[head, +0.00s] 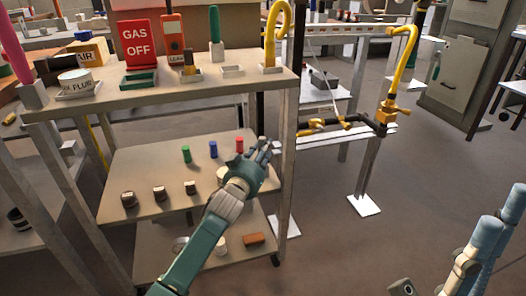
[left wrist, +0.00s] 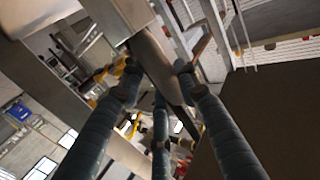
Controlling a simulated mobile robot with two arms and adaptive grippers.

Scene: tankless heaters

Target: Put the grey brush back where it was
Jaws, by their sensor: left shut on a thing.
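My left gripper (head: 262,152) is at the right end of the cart's middle shelf, beside the cart's right post. Its fingers are closed in around something. In the left wrist view the fingers (left wrist: 158,88) surround a dark grey-brown bar. I take it for the grey brush, but its shape is unclear, and in the head view the hand hides it. A pale, empty holder (head: 232,71) sits on the cart's top shelf, right of the green-handled tool (head: 214,40). My right gripper (head: 450,250) is at the lower right, its fingers apart and empty.
The top shelf (head: 130,100) also holds a GAS OFF sign (head: 139,44), a flux tin (head: 75,82) and a yellow hook-shaped pipe (head: 277,30). The middle shelf (head: 150,170) carries several small coloured and dark items.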

